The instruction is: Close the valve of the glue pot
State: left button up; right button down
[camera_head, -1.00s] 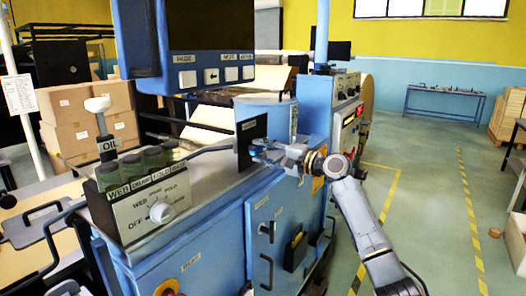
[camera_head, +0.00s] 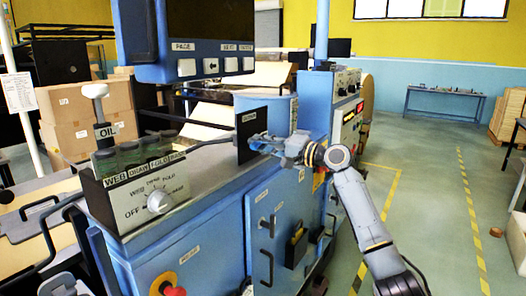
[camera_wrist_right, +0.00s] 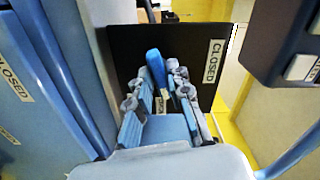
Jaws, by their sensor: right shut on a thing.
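The glue pot (camera_head: 264,104) is a blue cylinder on the machine, with a black plate (camera_head: 247,142) on its near side. In the right wrist view the plate (camera_wrist_right: 130,68) carries a white "CLOSED" label (camera_wrist_right: 214,62). The valve's blue handle (camera_wrist_right: 155,65) stands out in front of the plate. My right gripper (camera_head: 259,142) is at the plate; in the right wrist view its fingers (camera_wrist_right: 157,92) are shut on the handle, one on each side. The valve body is mostly hidden behind the fingers. A grey part at the lower left (camera_head: 62,284) may be my left gripper, cut off by the frame edge.
A control box (camera_head: 150,195) with a selector dial and several jars stands at the front left. A screen panel (camera_head: 210,40) hangs above. A door with a handle (camera_head: 268,228) and a red button (camera_head: 172,291) are below.

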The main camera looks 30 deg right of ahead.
jog(key=n+b, duration=0.5)
jog(key=n, duration=0.2)
jog(key=shift+f, duration=0.15)
jog(key=n+b, duration=0.1)
jog(key=n, duration=0.3)
jog(key=shift+b, duration=0.35)
jog(key=shift+n+b, duration=0.65)
jog(key=shift+n, duration=1.25)
jog(key=c, duration=1.3)
grip_release()
jog(key=shift+c, duration=0.2)
